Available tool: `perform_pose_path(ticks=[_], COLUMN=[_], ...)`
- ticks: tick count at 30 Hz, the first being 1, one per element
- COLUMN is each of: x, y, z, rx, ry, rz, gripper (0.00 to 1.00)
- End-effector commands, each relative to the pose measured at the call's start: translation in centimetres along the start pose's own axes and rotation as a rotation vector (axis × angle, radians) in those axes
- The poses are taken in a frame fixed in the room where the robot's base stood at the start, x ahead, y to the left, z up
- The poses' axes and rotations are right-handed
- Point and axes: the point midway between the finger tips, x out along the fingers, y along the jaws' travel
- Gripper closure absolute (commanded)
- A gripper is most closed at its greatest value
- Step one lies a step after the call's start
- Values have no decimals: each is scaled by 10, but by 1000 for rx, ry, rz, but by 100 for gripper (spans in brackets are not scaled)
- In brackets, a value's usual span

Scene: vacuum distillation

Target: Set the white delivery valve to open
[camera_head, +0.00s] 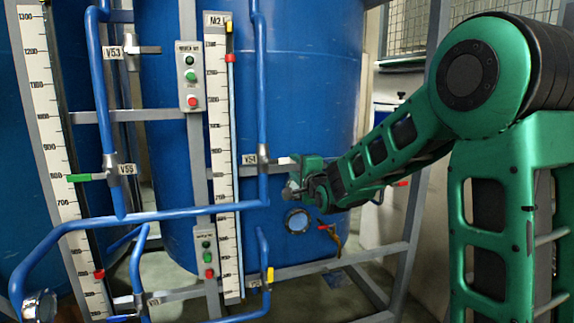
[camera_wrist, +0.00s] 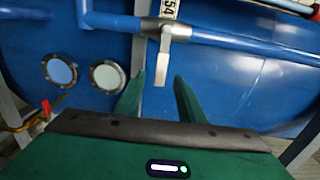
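The valve labelled V54 (camera_head: 250,159) sits on a vertical blue pipe. Its pale whitish handle (camera_head: 281,160) sticks out sideways to the right, across the pipe. In the wrist view the same handle (camera_wrist: 162,64) hangs from a grey valve body (camera_wrist: 165,28). My gripper (camera_head: 292,188) is near the handle's free end, in front of the blue tank. In the wrist view my gripper (camera_wrist: 160,76) has its two green fingers apart, with the handle's end showing between the tips. No contact is visible, and I cannot tell the depth between them.
Valve V53 (camera_head: 131,50) has a grey handle and V55 (camera_head: 97,177) a green one. A lower valve has a yellow handle (camera_head: 270,275). Button boxes (camera_head: 190,76) and gauge scales stand left. A round sight glass (camera_head: 298,221) and a red-handled tap (camera_head: 327,228) are below my gripper.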

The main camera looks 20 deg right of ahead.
Motion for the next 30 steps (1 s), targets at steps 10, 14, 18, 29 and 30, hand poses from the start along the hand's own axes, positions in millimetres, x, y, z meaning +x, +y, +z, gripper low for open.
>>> perform_pose_path(ticks=[10, 14, 18, 29, 30], x=[57, 68, 72, 72, 72], y=[0, 0, 0, 0, 0], z=[0, -1, -1, -1, -1], rx=[-1, -1, -1, -2, -2], ry=[1, 1, 1, 1, 1], rz=[0, 1, 1, 1, 1], gripper=[64, 64, 64, 93, 100])
